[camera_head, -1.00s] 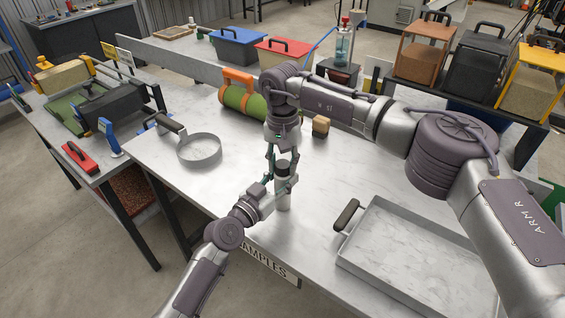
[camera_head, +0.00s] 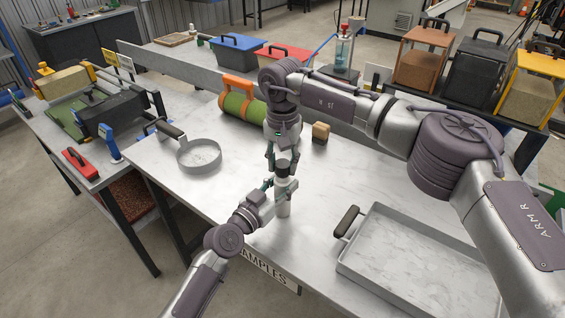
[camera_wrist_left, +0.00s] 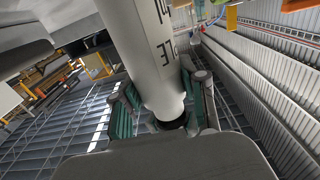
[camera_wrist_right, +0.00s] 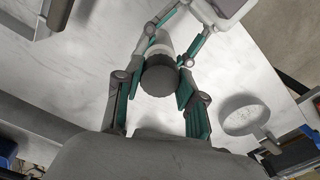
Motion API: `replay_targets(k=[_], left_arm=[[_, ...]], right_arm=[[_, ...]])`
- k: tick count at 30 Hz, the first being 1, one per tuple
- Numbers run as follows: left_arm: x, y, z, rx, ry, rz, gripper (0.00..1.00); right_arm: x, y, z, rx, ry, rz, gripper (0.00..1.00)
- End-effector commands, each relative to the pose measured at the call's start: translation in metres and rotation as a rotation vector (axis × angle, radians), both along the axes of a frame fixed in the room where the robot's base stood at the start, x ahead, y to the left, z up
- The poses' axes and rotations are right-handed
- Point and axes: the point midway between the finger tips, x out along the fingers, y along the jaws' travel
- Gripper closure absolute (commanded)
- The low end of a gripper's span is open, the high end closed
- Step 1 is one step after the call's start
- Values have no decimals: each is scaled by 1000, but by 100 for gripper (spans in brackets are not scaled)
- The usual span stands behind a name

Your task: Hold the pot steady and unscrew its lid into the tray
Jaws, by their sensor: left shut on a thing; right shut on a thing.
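The pot (camera_head: 283,208) is a pale grey cylinder with a dark lid (camera_head: 283,168), roughly upright over the middle of the table. My left gripper (camera_head: 280,186) is shut around the pot's body from the near left. The left wrist view shows the pot (camera_wrist_left: 157,60) close up with dark printed marks. My right gripper (camera_head: 284,160) comes from above and is shut on the lid. The right wrist view shows the lid (camera_wrist_right: 160,76) between its fingers. I cannot tell whether the pot's base touches the table. The shallow grey tray (camera_head: 420,262) lies at right, empty.
A round pan (camera_head: 198,154) stands at left. A green roll with an orange handle (camera_head: 243,104) and a small tan block (camera_head: 320,133) lie behind the grippers. Boxes with handles stand at the back right. The table (camera_head: 340,185) between pot and tray is clear.

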Motion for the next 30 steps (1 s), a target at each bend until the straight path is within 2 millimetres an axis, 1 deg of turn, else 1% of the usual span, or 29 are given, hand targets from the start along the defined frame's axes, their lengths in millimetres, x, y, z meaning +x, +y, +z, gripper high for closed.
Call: replay_targets(k=[5,10,12,17,18,20,21,22,23,30], left_arm=[[0,0,-1,1,2,-1,100],[0,0,-1,1,2,0,100],[0,0,-1,1,2,0,100],[0,0,-1,1,2,0,100],[0,0,-1,1,2,0,53],[0,0,-1,1,2,0,43],[0,0,-1,1,1,0,36],[0,0,-1,1,1,0,31],[0,0,-1,1,1,0,28],[0,0,0,1,1,0,28]], right_arm=[[1,0,16,0,-3,0,100],[0,0,37,2,-1,0,100],[0,0,40,1,0,0,100],[0,0,40,1,0,0,100],[0,0,40,1,0,0,100],[0,0,39,1,0,0,100],[0,0,39,1,0,0,100],[0,0,39,1,0,0,100],[0,0,39,1,0,0,100],[0,0,39,1,0,0,100]])
